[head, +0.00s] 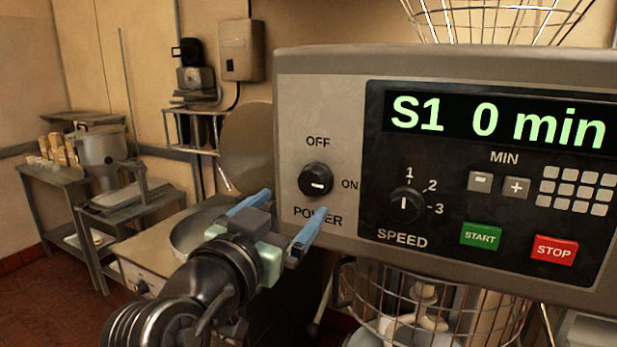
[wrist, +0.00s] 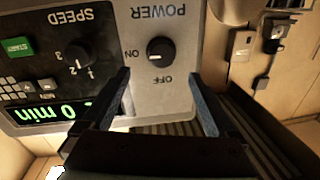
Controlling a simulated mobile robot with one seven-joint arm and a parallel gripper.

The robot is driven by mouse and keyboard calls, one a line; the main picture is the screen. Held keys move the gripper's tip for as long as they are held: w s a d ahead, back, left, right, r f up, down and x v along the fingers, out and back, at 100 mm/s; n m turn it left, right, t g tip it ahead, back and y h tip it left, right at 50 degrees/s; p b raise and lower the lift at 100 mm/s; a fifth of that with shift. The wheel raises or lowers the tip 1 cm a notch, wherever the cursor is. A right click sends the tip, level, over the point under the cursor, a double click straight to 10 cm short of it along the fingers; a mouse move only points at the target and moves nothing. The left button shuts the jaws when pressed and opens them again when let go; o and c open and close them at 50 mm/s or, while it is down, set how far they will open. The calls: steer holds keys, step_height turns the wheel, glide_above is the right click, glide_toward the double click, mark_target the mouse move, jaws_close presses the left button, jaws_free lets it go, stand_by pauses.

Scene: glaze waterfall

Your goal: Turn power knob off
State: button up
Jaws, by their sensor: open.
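The power knob (head: 315,180) is a round black dial with a white mark, on the grey front panel (head: 290,110) between the labels OFF above and POWER below. Its white mark points toward ON at the right. In the wrist view the panel is upside down, and the knob (wrist: 160,50) shows with its mark toward ON at the left. My gripper (head: 295,202) is open, with its blue fingers below and left of the knob in the head view. In the wrist view the knob lies ahead of the gap between the fingertips (wrist: 160,73), apart from them and with nothing held.
The speed knob (head: 406,205), the green START button (head: 480,236) and the red STOP button (head: 554,250) are right of the power knob. The display (head: 495,120) reads S1 0 min. A wire bowl guard (head: 430,305) is below the panel. A pan (head: 195,235) stands behind my gripper.

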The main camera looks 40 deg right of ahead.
mark_target(311, 184)
steer(key=p+x, duration=0.3)
steer(key=x, duration=0.5)
steer(key=shift+w+r, duration=0.1)
steer(key=shift+r, duration=0.05)
steer(key=shift+w+d, duration=0.35)
steer(key=shift+d, duration=0.15)
steer(key=c, duration=1.3)
